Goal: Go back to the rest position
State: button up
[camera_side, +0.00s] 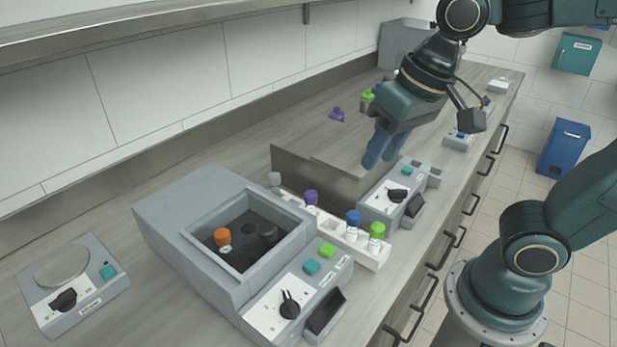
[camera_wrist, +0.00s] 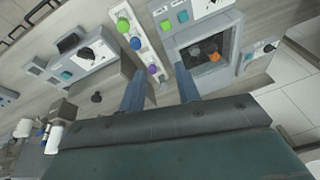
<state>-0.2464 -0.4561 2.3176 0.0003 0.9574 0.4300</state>
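My gripper (camera_side: 382,148) hangs over the bench at the upper right of the side view, above and behind the vial rack. In the wrist view its two blue fingers (camera_wrist: 160,90) are spread apart, with nothing seen held between them. The white rack (camera_side: 334,232) holds vials with purple (camera_side: 310,198), blue (camera_side: 353,217) and green (camera_side: 376,230) caps; a grey-capped piece (camera_side: 274,180) is at its far end. The grey machine (camera_side: 165,215) has a square well with an orange-capped vial (camera_side: 222,237) and a dark round piece (camera_side: 267,232) in it.
A smaller device (camera_side: 378,200) with a dial stands right of the rack. A metal panel (camera_side: 310,172) stands behind the rack. A scale-like unit (camera_side: 70,283) is at left. A purple item (camera_side: 337,113) and a green one (camera_side: 367,97) are farther back. A shelf (camera_side: 150,28) runs overhead.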

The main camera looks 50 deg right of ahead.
jog(key=s+d+n+t, duration=0.2)
jog(key=s+d, duration=0.3)
jog(key=shift+d+f+h, duration=0.3)
jog(key=shift+d+h, duration=0.1)
jog(key=shift+c, duration=0.2)
